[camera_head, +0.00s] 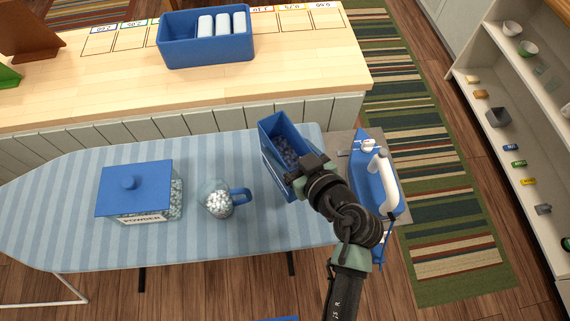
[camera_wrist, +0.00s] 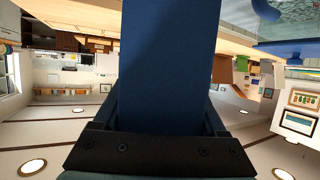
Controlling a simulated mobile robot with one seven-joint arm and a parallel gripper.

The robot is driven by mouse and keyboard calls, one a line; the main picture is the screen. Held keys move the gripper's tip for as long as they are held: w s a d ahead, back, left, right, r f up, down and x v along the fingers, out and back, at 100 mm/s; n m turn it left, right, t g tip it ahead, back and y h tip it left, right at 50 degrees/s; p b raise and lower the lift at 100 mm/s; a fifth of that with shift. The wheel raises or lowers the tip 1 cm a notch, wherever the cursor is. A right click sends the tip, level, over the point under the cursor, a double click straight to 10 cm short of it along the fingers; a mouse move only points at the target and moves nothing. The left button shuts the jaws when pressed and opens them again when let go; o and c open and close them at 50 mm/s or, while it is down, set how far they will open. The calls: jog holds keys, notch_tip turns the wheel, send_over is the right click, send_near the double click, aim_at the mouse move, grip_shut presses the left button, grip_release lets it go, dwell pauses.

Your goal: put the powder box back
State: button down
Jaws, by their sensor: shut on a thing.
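My gripper (camera_head: 311,168) is shut on a blue, open-topped box (camera_head: 272,133) with bluish grains inside and a label on its side. The box is tilted, over the right part of the striped ironing board (camera_head: 60,205); I cannot tell whether it touches the board. In the wrist view its blue wall (camera_wrist: 165,60) fills the middle, between the fingers (camera_wrist: 163,118). A clear container (camera_head: 150,206) labelled POWDER, with a blue knobbed lid (camera_head: 135,188), holds pale grains at the board's left. A cup (camera_head: 215,199) with a blue handle and pale grains stands between them.
A blue and white iron (camera_head: 378,185) stands on the board's right end, close beside my gripper. A wooden counter (camera_head: 300,75) behind holds a blue bin (camera_head: 206,51) with white rolls and several marked squares. Shelves (camera_head: 490,80) stand at right.

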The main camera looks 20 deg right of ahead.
jog(key=shift+w+f+b, duration=0.1)
jog(key=shift+f+b, duration=0.45)
jog(key=shift+f, duration=2.25)
grip_release()
jog(key=shift+f, duration=0.1)
jog(key=v, duration=1.2)
